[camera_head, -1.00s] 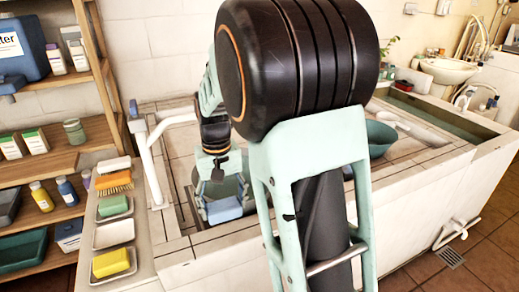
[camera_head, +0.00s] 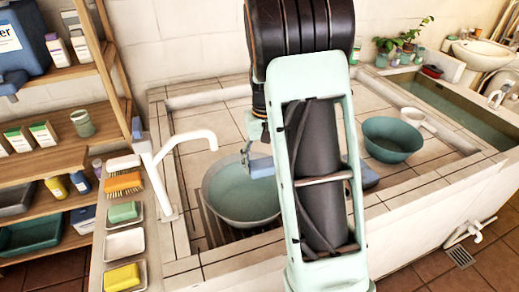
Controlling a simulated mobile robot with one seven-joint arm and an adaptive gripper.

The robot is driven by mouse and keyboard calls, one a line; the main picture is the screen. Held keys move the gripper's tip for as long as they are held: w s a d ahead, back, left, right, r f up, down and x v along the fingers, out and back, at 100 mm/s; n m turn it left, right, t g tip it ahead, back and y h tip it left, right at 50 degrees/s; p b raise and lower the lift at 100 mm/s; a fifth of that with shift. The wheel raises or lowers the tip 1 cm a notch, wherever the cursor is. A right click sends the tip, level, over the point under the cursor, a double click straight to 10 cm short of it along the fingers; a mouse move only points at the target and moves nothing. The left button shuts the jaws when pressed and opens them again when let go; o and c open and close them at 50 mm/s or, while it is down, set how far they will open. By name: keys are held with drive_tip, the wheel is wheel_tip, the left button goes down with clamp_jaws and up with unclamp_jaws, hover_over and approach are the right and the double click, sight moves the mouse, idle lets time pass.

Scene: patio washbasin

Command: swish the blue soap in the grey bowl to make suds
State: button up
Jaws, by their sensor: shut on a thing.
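The grey bowl (camera_head: 218,207) stands in the tiled basin below the white tap and holds pale, greenish water. No clear suds show on it. The blue soap (camera_head: 262,167) is a pale blue block at the bowl's right side, close to the rim; I cannot tell whether it touches the water. My gripper (camera_head: 251,158) is shut on the soap, largely hidden behind my own arm. The arm also covers part of the bowl's right edge.
The white tap (camera_head: 180,143) reaches over the bowl's back left. Soap dishes with a green bar (camera_head: 123,212) and yellow bar (camera_head: 122,277) line the left ledge. A teal bowl (camera_head: 391,138) stands right of my arm, near a blue-grey thing (camera_head: 369,176).

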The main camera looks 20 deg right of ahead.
drive_tip(key=shift+s+f+b, duration=0.1)
drive_tip(key=shift+f+b, duration=0.4)
drive_tip(key=shift+f, duration=0.1)
drive_tip(key=shift+f+b, duration=3.5)
drive_tip(key=shift+f, duration=1.7)
drive_tip(key=shift+w+d+p, duration=0.15)
drive_tip(key=shift+w+p, duration=0.25)
drive_tip(key=shift+w, duration=1.1)
drive_tip(key=shift+s+a+b, duration=0.2)
drive_tip(key=shift+s+b, duration=0.35)
drive_tip(key=shift+s, duration=2.45)
drive_tip(key=shift+w+d+p, duration=0.2)
drive_tip(key=shift+w+p, duration=0.65)
drive_tip(key=shift+w, duration=2.15)
drive_tip(key=shift+s+a+b, duration=0.2)
drive_tip(key=shift+s+b, duration=0.35)
drive_tip(key=shift+s, duration=2.45)
drive_tip(key=shift+w+r, duration=0.1)
drive_tip(key=shift+w, duration=0.3)
drive_tip(key=shift+w+d+p, duration=0.15)
drive_tip(key=shift+w+p, duration=0.5)
drive_tip(key=shift+w, duration=1.9)
